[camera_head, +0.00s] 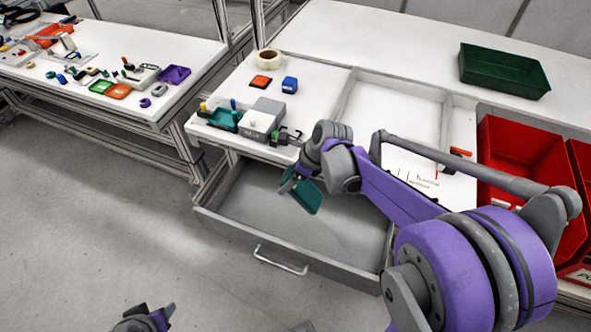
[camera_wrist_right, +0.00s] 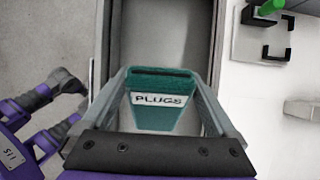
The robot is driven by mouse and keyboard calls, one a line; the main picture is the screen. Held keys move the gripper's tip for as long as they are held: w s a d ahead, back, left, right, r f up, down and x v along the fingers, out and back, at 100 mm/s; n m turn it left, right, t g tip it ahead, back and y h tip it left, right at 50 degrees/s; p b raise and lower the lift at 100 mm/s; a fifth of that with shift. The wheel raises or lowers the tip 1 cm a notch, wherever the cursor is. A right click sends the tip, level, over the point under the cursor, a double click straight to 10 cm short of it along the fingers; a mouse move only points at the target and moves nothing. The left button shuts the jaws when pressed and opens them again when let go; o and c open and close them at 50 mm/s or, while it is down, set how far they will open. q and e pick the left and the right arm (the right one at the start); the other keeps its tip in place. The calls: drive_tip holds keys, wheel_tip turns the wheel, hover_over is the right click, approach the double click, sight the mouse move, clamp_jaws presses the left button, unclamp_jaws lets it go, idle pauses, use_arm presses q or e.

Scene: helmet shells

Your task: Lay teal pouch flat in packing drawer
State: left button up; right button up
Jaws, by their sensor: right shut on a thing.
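The teal pouch (camera_head: 306,196) hangs tilted from my right gripper (camera_head: 291,181), over the open packing drawer (camera_head: 250,218). In the right wrist view the pouch (camera_wrist_right: 165,100) sits between the two fingers and shows a white label reading PLUGS. My right gripper (camera_wrist_right: 165,85) is shut on it, with the grey drawer (camera_wrist_right: 195,30) behind. The drawer is pulled out below the worktop and its visible floor looks empty; my right arm hides part of it. My left gripper (camera_head: 150,316) shows at the bottom edge of the head view, cut off, its jaws unclear.
On the worktop above the drawer are a grey box (camera_head: 262,117), a teal tray (camera_head: 224,119), a tape roll (camera_head: 267,62) and a blue block (camera_head: 289,84). A green bin (camera_head: 503,70) and red bins (camera_head: 520,165) stand right. A cluttered table (camera_head: 100,50) is at left.

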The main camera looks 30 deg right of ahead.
drive_tip(key=shift+s+d+r, duration=0.35)
drive_tip(key=shift+s+d, duration=0.1)
drive_tip(key=shift+s, duration=0.15)
drive_tip(key=shift+s+d+g+h, duration=0.2)
drive_tip(key=shift+g+h, duration=0.1)
drive_tip(key=shift+f, duration=0.2)
wheel_tip(320, 180, down, 6)
drive_tip(key=b, duration=0.4)
wheel_tip(320, 180, down, 9)
drive_tip(key=b, duration=0.7)
drive_tip(key=shift+r, duration=0.2)
